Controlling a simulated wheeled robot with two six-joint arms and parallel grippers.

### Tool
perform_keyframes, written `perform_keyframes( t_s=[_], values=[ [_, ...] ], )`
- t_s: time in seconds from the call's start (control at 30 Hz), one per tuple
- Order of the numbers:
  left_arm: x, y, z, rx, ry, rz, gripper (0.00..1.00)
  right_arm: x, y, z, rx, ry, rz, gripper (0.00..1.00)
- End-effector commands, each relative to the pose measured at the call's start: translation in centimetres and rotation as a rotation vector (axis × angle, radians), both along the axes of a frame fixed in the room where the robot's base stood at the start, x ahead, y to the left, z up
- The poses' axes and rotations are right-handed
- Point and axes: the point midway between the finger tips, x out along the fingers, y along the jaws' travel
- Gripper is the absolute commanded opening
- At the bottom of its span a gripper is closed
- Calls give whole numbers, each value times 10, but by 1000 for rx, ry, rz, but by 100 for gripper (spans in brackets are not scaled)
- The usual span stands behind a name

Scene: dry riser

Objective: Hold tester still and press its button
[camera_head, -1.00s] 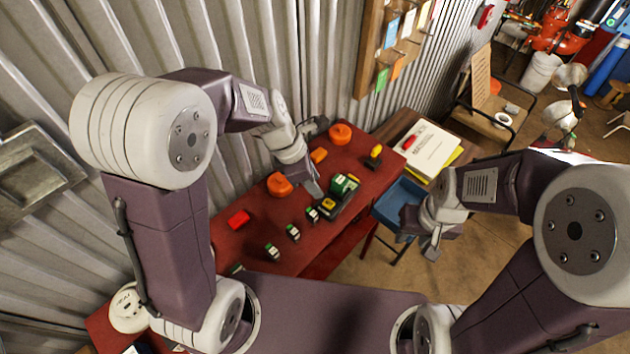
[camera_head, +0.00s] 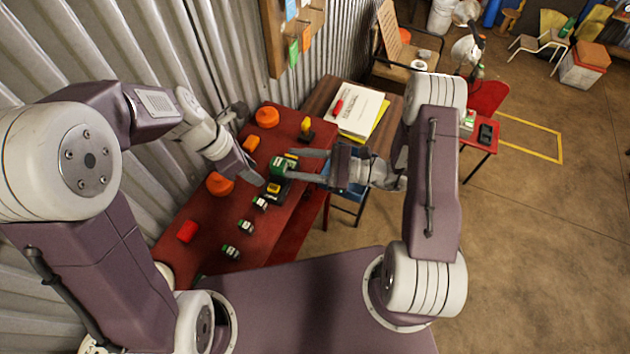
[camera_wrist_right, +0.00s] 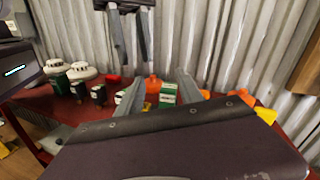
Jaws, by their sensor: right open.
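A green device with a pale face (camera_head: 282,167), which looks like the tester, stands on a dark tray-like base on the red table. It also shows in the right wrist view (camera_wrist_right: 168,94). My right gripper (camera_head: 305,165) is open, reaching in from the right, with its fingertips close around or just short of the green device; I cannot tell whether they touch it. My left gripper (camera_head: 254,146) has its fingers spread at the left side of the table, beside the device and apart from it. The device's button cannot be made out.
A corrugated wall rises on the left. Papers (camera_head: 350,108) lie on a brown table behind.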

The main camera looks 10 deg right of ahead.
Motion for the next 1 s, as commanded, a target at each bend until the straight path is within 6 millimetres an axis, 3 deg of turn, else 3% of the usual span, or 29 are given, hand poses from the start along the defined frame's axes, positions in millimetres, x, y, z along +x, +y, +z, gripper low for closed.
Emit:
perform_keyframes(
  t_s=[0.03,0.1,0.2,0.3,0.53,0.8,1.0],
  values=[
    [0,0,0,0,0,0,36,4,-12,-22,26,64,-68,44],
    [0,0,0,0,0,0,36,1,-23,-47,49,135,-127,44],
    [0,0,0,0,0,0,36,-9,-31,-70,82,211,-169,44],
    [0,0,0,0,0,0,36,-15,-36,-80,102,250,-197,44],
    [0,0,0,0,0,0,36,-11,-33,-81,102,252,-205,44],
    [0,0,0,0,0,0,36,14,12,-80,100,250,-199,44],
    [0,0,0,0,0,0,36,29,34,-80,102,250,-204,44]
  ],
)
